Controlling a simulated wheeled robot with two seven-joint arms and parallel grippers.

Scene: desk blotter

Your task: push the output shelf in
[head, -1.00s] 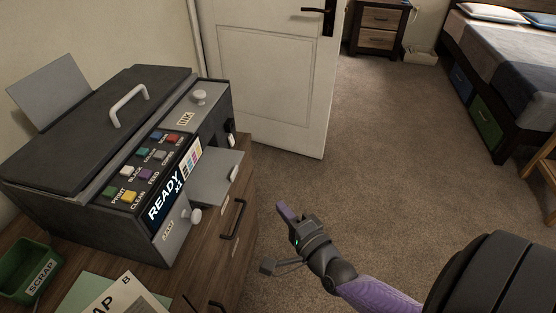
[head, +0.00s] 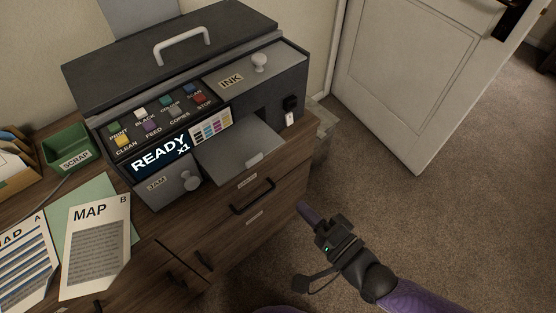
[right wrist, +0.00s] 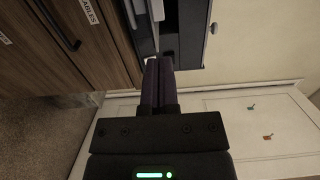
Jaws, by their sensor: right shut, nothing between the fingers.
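The output shelf (head: 241,152) is a grey flat tray sticking out of the front of the dark printer (head: 170,60), below the ink chart. A small pale lip stands at its front edge. My right gripper (head: 304,209) is shut and empty, in front of the cabinet, to the right of and lower in the picture than the shelf, and apart from it. In the right wrist view the shut purple fingers (right wrist: 158,75) point toward the printer's front, and a pale edge shows just beyond their tips. My left gripper is not in view.
The printer stands on a wooden cabinet with drawers (head: 270,200). A JAM door with a knob (head: 190,180) is left of the shelf. Map sheets (head: 96,240) and a green scrap tray (head: 68,147) lie further left. A white door (head: 400,80) stands right; carpet between is clear.

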